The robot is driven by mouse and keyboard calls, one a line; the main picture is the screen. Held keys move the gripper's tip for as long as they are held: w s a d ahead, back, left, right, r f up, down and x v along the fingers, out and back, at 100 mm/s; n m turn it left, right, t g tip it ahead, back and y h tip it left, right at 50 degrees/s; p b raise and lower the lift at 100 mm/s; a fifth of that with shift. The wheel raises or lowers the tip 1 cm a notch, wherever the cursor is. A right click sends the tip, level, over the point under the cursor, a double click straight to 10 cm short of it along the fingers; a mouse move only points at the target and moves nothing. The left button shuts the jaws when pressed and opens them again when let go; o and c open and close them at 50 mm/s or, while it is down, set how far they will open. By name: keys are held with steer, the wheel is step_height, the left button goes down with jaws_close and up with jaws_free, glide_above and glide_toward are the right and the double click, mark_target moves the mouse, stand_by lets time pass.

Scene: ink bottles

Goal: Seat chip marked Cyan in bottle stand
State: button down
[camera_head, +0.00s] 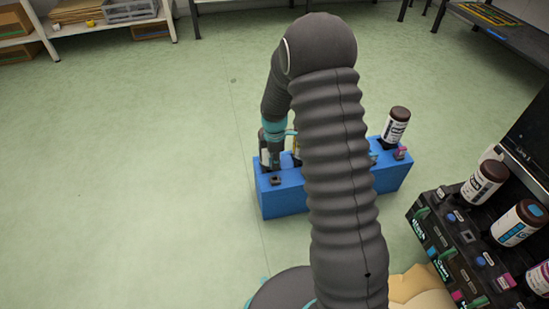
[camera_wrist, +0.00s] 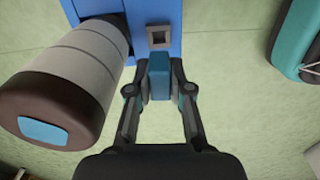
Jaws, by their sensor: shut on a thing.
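The blue bottle stand (camera_head: 285,203) stands on the floor in the head view, and part of it shows at the top of the wrist view (camera_wrist: 178,17). My gripper (camera_wrist: 160,93) is shut on a small cyan chip (camera_wrist: 159,72). The chip is beside a grey square socket (camera_wrist: 159,37) on the stand; whether they touch cannot be told. A bottle (camera_wrist: 72,75) with a brown cap and a cyan square on it fills the left of the wrist view. In the head view my gripper (camera_head: 271,158) is over the stand's left end, and my arm hides the stand's middle.
Another bottle (camera_head: 396,127) stands at the stand's right end, near a pink chip (camera_head: 401,153). A dark rack (camera_head: 447,240) with several bottles and chips is at the right. Shelves line the back left. The floor (camera_head: 130,190) left of the stand is clear.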

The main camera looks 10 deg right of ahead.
steer(key=shift+w+f, duration=0.1)
steer(key=shift+f+b, duration=1.6)
steer(key=shift+f, duration=0.95)
steer(key=shift+f, duration=0.2)
steer(key=shift+d+f+b, duration=0.1)
steer(key=shift+f+b, duration=0.1)
steer(key=shift+b, duration=0.15)
steer(key=shift+f+b, duration=0.4)
steer(key=shift+f, duration=0.1)
steer(key=c, duration=1)
jaws_free()
steer(key=shift+r, duration=0.1)
